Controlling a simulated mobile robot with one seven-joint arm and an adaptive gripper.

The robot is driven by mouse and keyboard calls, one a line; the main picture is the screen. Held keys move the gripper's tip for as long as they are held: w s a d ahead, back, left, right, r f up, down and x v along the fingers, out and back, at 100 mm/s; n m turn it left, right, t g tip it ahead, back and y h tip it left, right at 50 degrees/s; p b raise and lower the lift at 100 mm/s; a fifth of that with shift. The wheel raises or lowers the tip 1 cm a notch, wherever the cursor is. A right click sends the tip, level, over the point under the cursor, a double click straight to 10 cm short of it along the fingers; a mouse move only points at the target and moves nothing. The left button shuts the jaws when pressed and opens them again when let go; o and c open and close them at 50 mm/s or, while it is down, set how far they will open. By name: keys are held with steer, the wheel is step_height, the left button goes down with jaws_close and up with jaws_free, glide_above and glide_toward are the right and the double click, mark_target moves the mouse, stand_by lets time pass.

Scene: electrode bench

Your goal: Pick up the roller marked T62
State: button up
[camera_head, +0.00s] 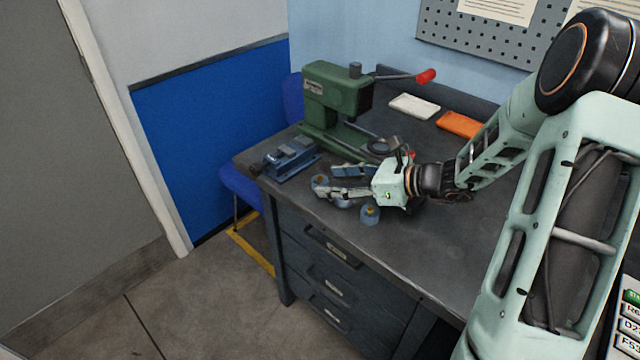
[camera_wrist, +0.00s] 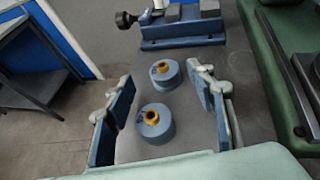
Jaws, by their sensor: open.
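In the wrist view, a blue-grey roller with a yellow hub (camera_wrist: 155,128) lies between the fingers of my open gripper (camera_wrist: 162,80), close to the palm. A second such roller (camera_wrist: 166,76) lies farther out, near the fingertips. In the head view, my gripper (camera_head: 328,179) is low over the bench, pointing left. One roller (camera_head: 320,182) shows by its fingertips and another (camera_head: 343,203) is partly hidden under a finger. A third roller (camera_head: 370,214) stands in front of the palm. No marking is legible, so I cannot tell which is T62.
A blue vise (camera_head: 290,158) stands beyond the fingertips, near the left edge of the bench (camera_head: 440,245). A green press (camera_head: 335,98) with a red-knobbed lever stands behind it. A white block (camera_head: 414,106) and an orange block (camera_head: 460,124) lie at the back. The front right is clear.

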mark_target(323, 180)
steer(key=x, duration=0.5)
steer(key=shift+w+d, duration=0.15)
steer(key=c, duration=1.3)
